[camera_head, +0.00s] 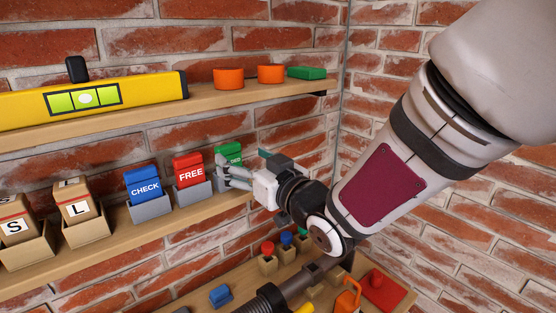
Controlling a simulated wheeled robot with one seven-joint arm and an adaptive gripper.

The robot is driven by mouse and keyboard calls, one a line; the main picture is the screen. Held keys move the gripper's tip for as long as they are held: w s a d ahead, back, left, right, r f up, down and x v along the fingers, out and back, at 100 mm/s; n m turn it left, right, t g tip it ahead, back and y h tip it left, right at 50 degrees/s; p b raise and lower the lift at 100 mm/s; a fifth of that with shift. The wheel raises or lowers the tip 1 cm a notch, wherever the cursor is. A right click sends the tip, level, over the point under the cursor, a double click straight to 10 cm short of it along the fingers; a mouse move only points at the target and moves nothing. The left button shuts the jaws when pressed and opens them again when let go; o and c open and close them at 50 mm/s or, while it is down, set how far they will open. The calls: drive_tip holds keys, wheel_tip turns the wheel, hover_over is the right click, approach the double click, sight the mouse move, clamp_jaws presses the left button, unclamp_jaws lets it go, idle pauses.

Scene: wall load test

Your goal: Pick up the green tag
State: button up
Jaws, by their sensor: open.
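The green tag (230,151) stands upright on the middle shelf, to the right of the red FREE tag. It has white lettering, mostly hidden behind my gripper. My gripper (222,172) is open in front of the green tag, with its fingers pointing left toward it. The fingers cover the tag's lower part and most of its grey holder. I cannot tell whether they touch the tag.
A red FREE tag (188,170) and a blue CHECK tag (143,186) stand in grey holders (151,208) to the left. Boxes marked L (78,208) and S (14,227) are further left. The upper shelf holds a yellow level (140,90), orange cups (229,78) and a green block (306,73).

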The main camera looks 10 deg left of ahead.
sight(229, 147)
drive_tip(key=shift+x, duration=0.95)
drive_tip(key=w+a+p, duration=0.1)
drive_tip(key=w+a+r, duration=0.1)
drive_tip(key=a, duration=0.1)
drive_tip(key=shift+w+a+p, duration=0.1)
drive_tip(key=shift+a+p, duration=0.05)
drive_tip(key=shift+p, duration=0.25)
drive_tip(key=shift+w+a, duration=0.35)
drive_tip(key=shift+w, duration=0.05)
drive_tip(key=c, duration=1.2)
